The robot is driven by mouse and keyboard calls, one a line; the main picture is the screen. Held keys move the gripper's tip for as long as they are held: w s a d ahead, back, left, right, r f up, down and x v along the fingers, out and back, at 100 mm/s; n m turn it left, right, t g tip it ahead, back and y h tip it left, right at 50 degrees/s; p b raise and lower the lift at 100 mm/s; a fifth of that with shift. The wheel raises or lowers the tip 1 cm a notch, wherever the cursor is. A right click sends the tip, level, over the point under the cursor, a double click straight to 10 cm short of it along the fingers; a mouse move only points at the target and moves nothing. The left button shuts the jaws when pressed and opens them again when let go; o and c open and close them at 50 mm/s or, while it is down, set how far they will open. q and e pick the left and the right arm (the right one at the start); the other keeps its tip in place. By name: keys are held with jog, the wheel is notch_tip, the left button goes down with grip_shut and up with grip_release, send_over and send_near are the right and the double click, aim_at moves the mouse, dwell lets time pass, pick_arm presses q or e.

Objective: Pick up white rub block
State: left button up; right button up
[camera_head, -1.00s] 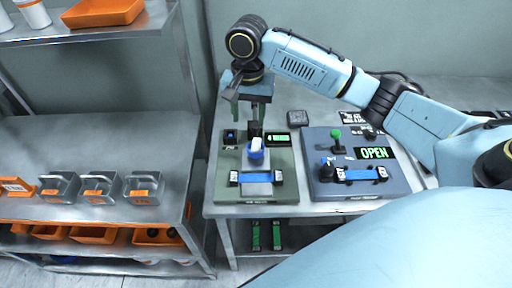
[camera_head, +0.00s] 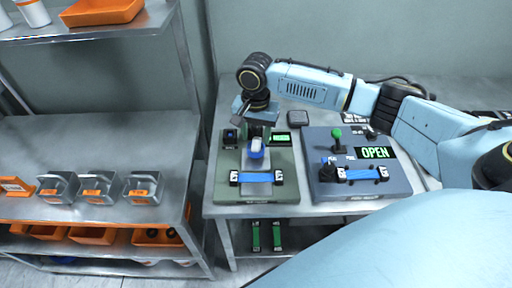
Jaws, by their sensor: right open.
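The white rub block (camera_head: 257,144) stands on the green station board (camera_head: 225,188), with a blue part (camera_head: 256,154) at its lower front. It is just behind the blue webbing strip (camera_head: 257,178). My right gripper (camera_head: 257,131) comes down from above and behind, with its fingers pointing down close to the block. It is open. I cannot tell whether the fingers touch the block or stand around it. My left gripper is not in view.
A blue-grey board (camera_head: 318,190) on the right holds a green-knobbed lever (camera_head: 336,133), an "OPEN" display (camera_head: 375,153) and another blue strip (camera_head: 362,174). A small dark box (camera_head: 298,118) lies behind. Metal shelves (camera_head: 150,150) with bins stand on the left.

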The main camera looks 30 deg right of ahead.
notch_tip(320, 180, down, 2)
jog(key=shift+f, duration=0.1)
grip_shut()
dwell(0.4)
